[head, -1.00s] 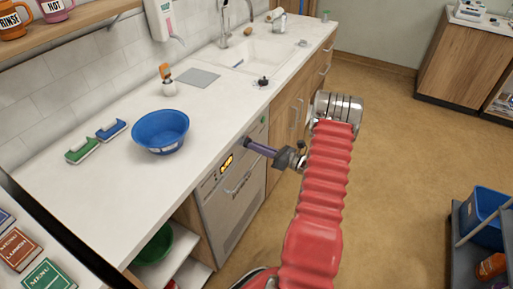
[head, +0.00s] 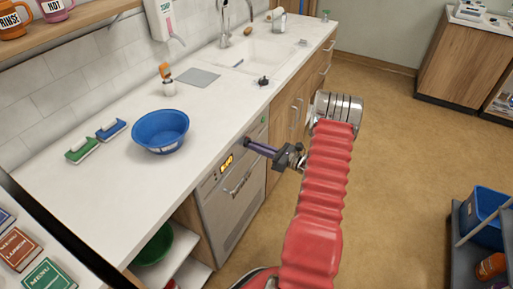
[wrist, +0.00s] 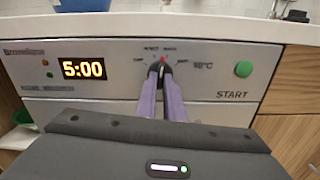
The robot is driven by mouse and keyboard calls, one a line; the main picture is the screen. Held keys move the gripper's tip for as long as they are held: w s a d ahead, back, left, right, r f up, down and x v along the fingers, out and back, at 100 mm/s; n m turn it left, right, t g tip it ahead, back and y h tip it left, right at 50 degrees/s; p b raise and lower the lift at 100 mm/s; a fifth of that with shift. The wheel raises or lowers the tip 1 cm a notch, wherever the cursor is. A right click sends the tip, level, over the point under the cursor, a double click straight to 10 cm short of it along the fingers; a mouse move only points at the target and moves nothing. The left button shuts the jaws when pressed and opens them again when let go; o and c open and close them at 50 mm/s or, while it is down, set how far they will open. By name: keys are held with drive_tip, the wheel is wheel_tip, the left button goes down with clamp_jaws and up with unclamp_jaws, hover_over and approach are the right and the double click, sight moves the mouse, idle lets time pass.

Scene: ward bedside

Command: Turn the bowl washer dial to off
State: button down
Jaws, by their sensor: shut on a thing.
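The bowl washer (head: 235,185) is the silver front-panelled machine under the counter. In the wrist view its panel (wrist: 215,72) shows a lit display (wrist: 83,69) reading 5:00 and a green START button (wrist: 243,69). The dial (wrist: 161,70) is a dark knob with a red mark near its top, between the display and the button. Small labels ring the dial; most are too blurred to read. My gripper (wrist: 162,84) has its purple fingers shut on the dial, and they hide its lower part. In the head view my gripper (head: 250,143) reaches the panel's upper part.
A blue bowl (head: 161,131) stands on the counter (head: 95,180) above and left of the washer. Green and blue brushes (head: 82,150) lie left of it. A sink (head: 255,55) is farther back. A dark cart (head: 470,240) with a blue bin stands at right; the floor between is clear.

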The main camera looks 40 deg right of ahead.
drive_tip(key=n, duration=1.3)
drive_tip(key=shift+n, duration=0.4)
drive_tip(key=c, duration=1.9)
unclamp_jaws()
drive_tip(key=shift+o, duration=0.2)
drive_tip(key=shift+d, duration=0.1)
drive_tip(key=v, duration=1.3)
drive_tip(key=shift+s, duration=0.4)
